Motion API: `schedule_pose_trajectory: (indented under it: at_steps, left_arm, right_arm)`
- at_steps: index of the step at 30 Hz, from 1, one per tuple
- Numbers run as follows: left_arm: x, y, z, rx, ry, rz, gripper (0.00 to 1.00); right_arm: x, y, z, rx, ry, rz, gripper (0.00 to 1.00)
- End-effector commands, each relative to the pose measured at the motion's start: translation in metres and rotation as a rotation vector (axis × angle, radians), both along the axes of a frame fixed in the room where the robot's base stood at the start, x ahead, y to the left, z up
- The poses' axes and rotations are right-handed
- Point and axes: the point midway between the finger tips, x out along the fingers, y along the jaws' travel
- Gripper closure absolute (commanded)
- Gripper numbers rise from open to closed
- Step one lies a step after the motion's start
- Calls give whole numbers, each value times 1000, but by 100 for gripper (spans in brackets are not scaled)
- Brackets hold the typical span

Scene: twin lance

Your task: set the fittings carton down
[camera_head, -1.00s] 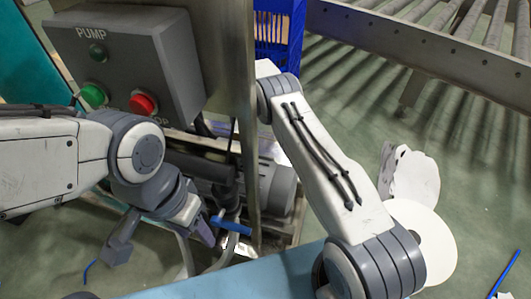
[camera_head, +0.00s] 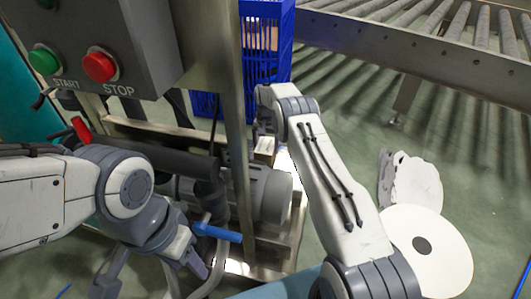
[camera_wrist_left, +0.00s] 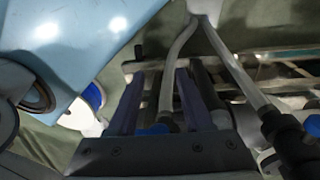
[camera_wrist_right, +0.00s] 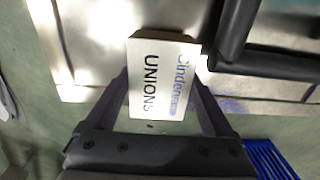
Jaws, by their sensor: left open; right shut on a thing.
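The fittings carton is a small pale box marked "UNIONS" (camera_wrist_right: 160,78) in the right wrist view. My right gripper (camera_wrist_right: 162,112) is shut on it, with a finger on each side. In the head view a small part of the carton (camera_head: 265,146) shows below my right wrist, above the pump's metal base plate; the rest is hidden. I cannot tell whether it touches the plate. My left gripper (camera_wrist_left: 158,98) is open. A pale hose passes between its fingers in the left wrist view; I cannot tell whether it lies within the jaws.
The pump motor (camera_head: 265,193) and a blue-handled valve (camera_head: 222,233) stand left of my right arm. A control box (camera_head: 100,45) and steel post (camera_head: 233,130) are close by. A blue crate (camera_head: 265,70) stands behind. White discs (camera_head: 450,245) lie on the floor at right.

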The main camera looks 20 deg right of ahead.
Motion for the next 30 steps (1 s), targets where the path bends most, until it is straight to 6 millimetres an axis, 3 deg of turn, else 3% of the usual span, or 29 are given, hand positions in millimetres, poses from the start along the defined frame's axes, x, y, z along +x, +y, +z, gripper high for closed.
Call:
schedule_pose_trajectory:
  at_steps: [1,12,13,14,23,30]
  left_arm:
    - [0,0,-11,0,0,0,50]
    - [0,0,-10,0,0,0,50]
    - [0,0,-10,0,0,0,50]
    - [0,0,-9,0,0,0,50]
    - [0,0,-7,0,0,0,50]
    - [0,0,19,0,0,0,50]
  right_arm:
    - [1,0,-11,0,-2,0,89]
    - [1,1,-12,0,-2,0,89]
    - [0,1,-13,-1,-1,0,9]
    - [0,1,-12,-1,-1,0,0]
    - [0,1,-9,-1,-1,0,0]
    - [1,1,33,0,-1,0,0]
